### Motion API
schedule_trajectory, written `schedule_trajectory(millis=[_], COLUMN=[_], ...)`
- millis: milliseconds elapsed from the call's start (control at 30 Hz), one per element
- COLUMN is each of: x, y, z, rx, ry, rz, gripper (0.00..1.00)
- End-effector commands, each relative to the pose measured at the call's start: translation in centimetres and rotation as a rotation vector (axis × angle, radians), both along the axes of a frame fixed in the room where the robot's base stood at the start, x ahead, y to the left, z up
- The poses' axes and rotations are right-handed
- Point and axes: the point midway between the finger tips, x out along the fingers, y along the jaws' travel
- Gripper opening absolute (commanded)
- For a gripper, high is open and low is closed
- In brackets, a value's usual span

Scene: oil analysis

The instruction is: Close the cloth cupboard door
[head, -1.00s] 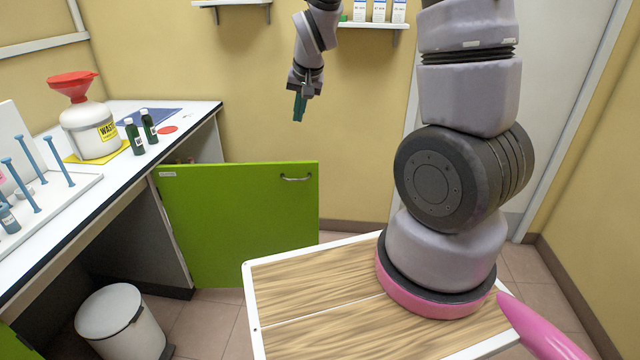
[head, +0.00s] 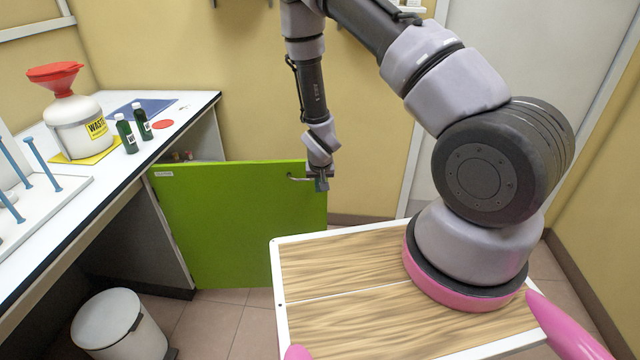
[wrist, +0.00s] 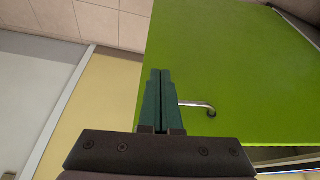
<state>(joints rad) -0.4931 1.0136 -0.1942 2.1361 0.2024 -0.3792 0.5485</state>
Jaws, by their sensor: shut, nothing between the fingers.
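The green cupboard door (head: 235,225) stands wide open, swung out from the cupboard under the white counter. Its label is at the upper left and its metal handle (head: 297,179) is near the upper right corner. My gripper (head: 321,184) is at the door's upper right edge, by the handle. In the wrist view the shut, empty green fingers (wrist: 158,82) lie over the door's edge, and the handle (wrist: 200,105) shows just right of them. I cannot tell whether the fingers touch the door. The cupboard's inside is mostly hidden behind the door.
The white counter (head: 95,205) at the left bears a waste container (head: 80,125) with a red funnel, two dark green bottles (head: 133,130) and a rack with blue pegs. A white bin (head: 118,325) stands on the floor below. My wood-topped base is right of the door.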

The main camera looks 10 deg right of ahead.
Motion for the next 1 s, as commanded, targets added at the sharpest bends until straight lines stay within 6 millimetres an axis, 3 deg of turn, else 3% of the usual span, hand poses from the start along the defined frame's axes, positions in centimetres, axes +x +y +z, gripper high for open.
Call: schedule_trajectory(millis=[100,333,600,1000], x=[0.9,2.9,6.1,6.5], y=[-0.2,-0.5,-0.9,-0.9], z=[-2.6,-6.7,-6.4,-6.3], rx=[-0.002,0.000,0.000,0.000], ry=[0.003,0.000,0.000,0.001], rz=[0.001,-0.001,0.000,0.000], gripper=[0.00,0.00,0.00,0.00])
